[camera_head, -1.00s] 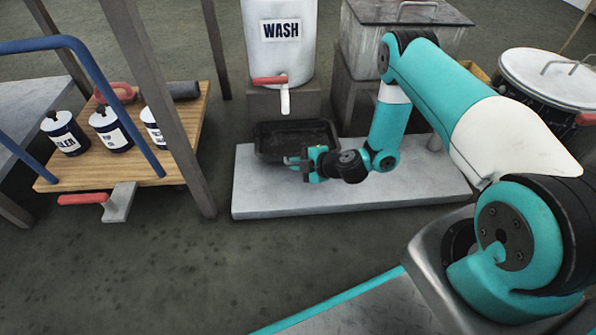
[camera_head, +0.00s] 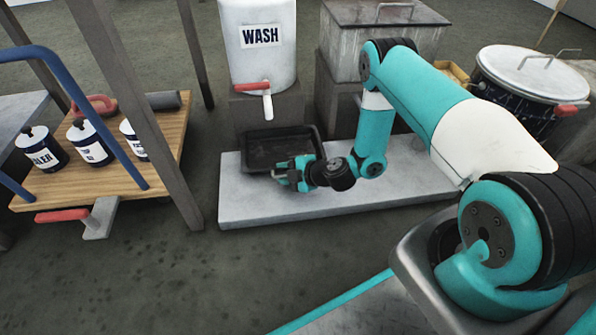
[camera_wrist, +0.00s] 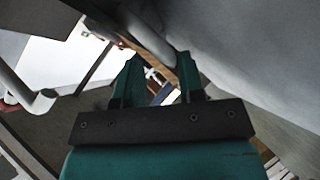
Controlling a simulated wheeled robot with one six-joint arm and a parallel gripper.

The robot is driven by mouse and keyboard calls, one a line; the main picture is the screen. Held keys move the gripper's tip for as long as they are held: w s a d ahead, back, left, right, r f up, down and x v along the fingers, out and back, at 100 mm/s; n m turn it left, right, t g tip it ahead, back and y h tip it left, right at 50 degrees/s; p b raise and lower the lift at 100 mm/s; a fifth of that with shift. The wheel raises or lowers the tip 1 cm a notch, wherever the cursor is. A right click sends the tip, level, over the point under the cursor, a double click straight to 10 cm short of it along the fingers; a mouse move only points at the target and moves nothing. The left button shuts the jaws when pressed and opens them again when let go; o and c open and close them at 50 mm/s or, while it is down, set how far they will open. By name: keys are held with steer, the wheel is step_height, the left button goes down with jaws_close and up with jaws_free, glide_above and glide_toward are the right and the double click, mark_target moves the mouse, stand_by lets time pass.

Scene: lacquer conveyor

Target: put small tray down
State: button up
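The small tray (camera_head: 251,162) is black and shallow. It lies flat on the pale grey slab (camera_head: 270,207), below the tap of the white WASH container. My gripper (camera_head: 277,174) is at the tray's near rim, low over the slab. In the wrist view my gripper's two teal fingers (camera_wrist: 160,72) stand apart with nothing visibly held between them. The front part of the tray's near rim is partly hidden by my gripper, and I cannot tell whether they touch. The tray is not clearly recognisable in the wrist view.
The WASH container (camera_head: 258,60) with its red-handled tap (camera_head: 267,105) stands behind the tray. A wooden cart (camera_head: 100,187) with several labelled cans is at left, beside a grey post. A metal tank (camera_head: 375,45) and a lidded drum (camera_head: 530,100) are at right. The near floor is clear.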

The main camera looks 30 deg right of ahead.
steer(key=p+v, duration=0.8)
steer(key=v, duration=0.3)
steer(key=a+r+m+g+y, duration=0.1)
steer(key=a+r+g, duration=0.4)
steer(key=r, duration=0.9)
steer(key=a+r+m+g+y, duration=0.1)
steer(key=a+r+g+y, duration=0.15)
steer(key=a+r, duration=0.8)
steer(key=s+d+r+m+g+h, duration=0.1)
steer(key=s+r+m+g+h, duration=0.2)
steer(key=s+r, duration=1.5)
steer(key=s+m+h, duration=0.3)
steer(key=m, duration=0.3)
steer(key=shift+d+m, duration=0.4)
steer(key=shift+h, duration=0.25)
step_height(320, 180, up, 53)
steer(key=p, duration=5.2)
steer(key=shift+f+p, duration=0.2)
steer(key=shift+p, duration=0.1)
